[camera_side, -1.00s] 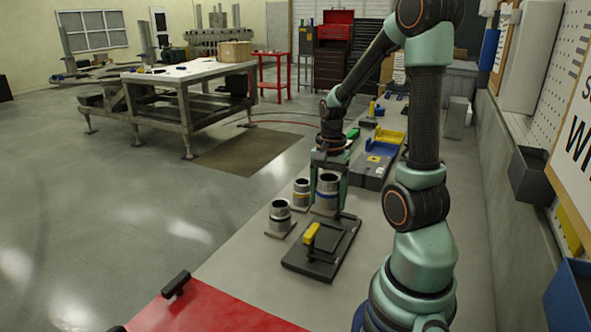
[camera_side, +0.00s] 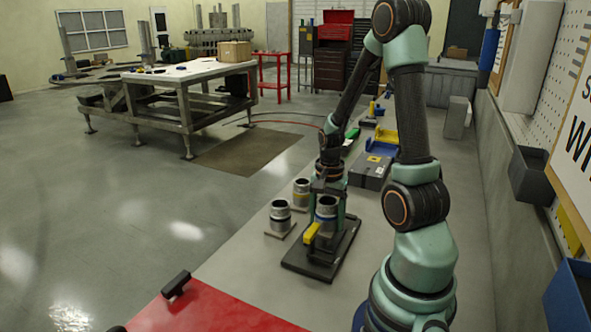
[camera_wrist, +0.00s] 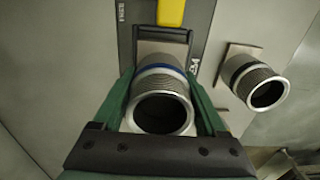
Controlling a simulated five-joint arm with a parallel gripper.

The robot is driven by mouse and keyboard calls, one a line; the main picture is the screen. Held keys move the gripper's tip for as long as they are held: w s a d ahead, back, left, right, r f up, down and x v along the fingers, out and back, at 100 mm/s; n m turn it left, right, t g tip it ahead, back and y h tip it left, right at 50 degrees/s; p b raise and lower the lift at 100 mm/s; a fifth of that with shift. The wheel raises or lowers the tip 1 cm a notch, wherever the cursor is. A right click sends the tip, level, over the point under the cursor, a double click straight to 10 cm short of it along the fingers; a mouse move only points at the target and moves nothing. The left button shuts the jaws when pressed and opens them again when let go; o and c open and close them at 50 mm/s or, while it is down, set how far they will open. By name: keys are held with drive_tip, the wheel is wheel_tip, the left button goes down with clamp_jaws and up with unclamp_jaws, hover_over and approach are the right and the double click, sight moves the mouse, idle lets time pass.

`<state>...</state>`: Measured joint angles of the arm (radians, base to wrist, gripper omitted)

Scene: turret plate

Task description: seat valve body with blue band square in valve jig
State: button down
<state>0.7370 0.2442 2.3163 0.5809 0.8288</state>
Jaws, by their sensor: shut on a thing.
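The valve body with the blue band (camera_side: 326,209) is a grey metal cylinder. My gripper (camera_side: 325,217) is shut on it, holding it upright over the dark valve jig (camera_side: 326,264). In the wrist view my green fingers stand on both sides of the valve body (camera_wrist: 161,82), with its threaded mouth towards the camera and the blue band behind the thread. Its pale square base looks roughly in line with the jig (camera_wrist: 205,22). I cannot tell whether the base touches the jig. The jig's yellow clamp handle (camera_side: 312,233) is close beside the valve body.
A valve body with a dark band (camera_side: 280,216) stands on its square base left of the jig. Another valve body (camera_side: 301,191) stands behind it. A grey block with a yellow mark (camera_side: 370,172) lies farther back. A red mat (camera_side: 215,308) lies in front.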

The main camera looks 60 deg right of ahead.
drive_tip(key=shift+f, duration=1.35)
idle(2.0)
unclamp_jaws()
wheel_tip(320, 180, up, 12)
drive_tip(key=shift+r, duration=0.1)
idle(0.5)
drive_tip(key=w+a+r+n+t, duration=0.2)
drive_tip(key=a+r+n, duration=0.3)
drive_tip(key=a+n, duration=0.4)
drive_tip(key=w+a+r+n+t, duration=0.3)
drive_tip(key=a+r+n, duration=0.2)
drive_tip(key=a+n, duration=0.4)
drive_tip(key=a, duration=0.3)
drive_tip(key=shift+w+t, duration=0.2)
drive_tip(key=shift+t, duration=0.1)
